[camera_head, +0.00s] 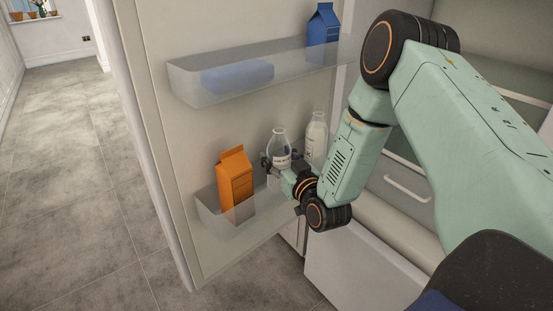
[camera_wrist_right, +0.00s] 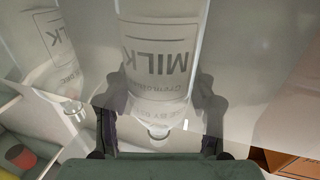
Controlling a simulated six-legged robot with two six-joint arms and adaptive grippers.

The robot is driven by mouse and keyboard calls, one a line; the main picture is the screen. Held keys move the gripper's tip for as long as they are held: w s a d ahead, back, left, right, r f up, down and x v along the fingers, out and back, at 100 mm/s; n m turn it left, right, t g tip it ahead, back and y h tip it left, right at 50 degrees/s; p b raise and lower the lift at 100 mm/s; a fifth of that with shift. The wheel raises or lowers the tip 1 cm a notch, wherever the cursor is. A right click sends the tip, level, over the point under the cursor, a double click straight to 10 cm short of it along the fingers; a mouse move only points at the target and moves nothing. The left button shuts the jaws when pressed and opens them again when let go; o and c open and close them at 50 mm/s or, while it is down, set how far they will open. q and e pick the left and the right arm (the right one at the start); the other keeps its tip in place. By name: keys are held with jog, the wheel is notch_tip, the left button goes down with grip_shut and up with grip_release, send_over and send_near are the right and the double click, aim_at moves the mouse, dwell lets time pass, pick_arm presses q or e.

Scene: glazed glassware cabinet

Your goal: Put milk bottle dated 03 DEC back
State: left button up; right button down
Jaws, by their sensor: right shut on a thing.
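A clear glass milk bottle (camera_head: 279,141) with a white label is upright at the lower fridge-door shelf. My right gripper (camera_head: 277,166) is shut around it from the front. In the right wrist view, the held bottle (camera_wrist_right: 160,60) stands between the fingers (camera_wrist_right: 163,112), its MILK label appearing upside down; I cannot read its date. A second milk bottle (camera_head: 317,137) stands just right of it on the same shelf; it also shows at the left in the right wrist view (camera_wrist_right: 62,42). Whether the held bottle touches the shelf floor is hidden. My left gripper is not in view.
The lower door shelf (camera_head: 232,220) also holds an orange carton (camera_head: 235,180) left of the held bottle. The upper door shelf (camera_head: 190,91) carries a blue carton (camera_head: 323,27) and a blue container (camera_head: 238,76). A drawer handle (camera_head: 407,188) is at the right.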

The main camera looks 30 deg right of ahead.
jog(key=shift+w+f, duration=0.1)
jog(key=shift+f, duration=0.05)
jog(key=shift+s+r, duration=0.4)
jog(key=shift+s, duration=0.3)
jog(key=shift+f, duration=0.1)
jog(key=c, duration=0.9)
grip_release()
jog(key=shift+w+f, duration=0.15)
jog(key=shift+f, duration=0.1)
jog(key=o, duration=0.3)
jog(key=shift+w+f, duration=0.15)
jog(key=shift+w, duration=0.15)
jog(key=shift+o, duration=0.8)
jog(key=shift+s, duration=0.1)
jog(key=shift+s+r, duration=0.25)
jog(key=shift+w+r, duration=0.1)
jog(key=shift+w, duration=0.05)
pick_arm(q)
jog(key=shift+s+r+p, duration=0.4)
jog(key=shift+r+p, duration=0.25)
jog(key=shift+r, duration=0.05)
pick_arm(e)
jog(key=s+a, duration=0.1)
jog(key=s, duration=1.1)
jog(key=shift+a, duration=0.1)
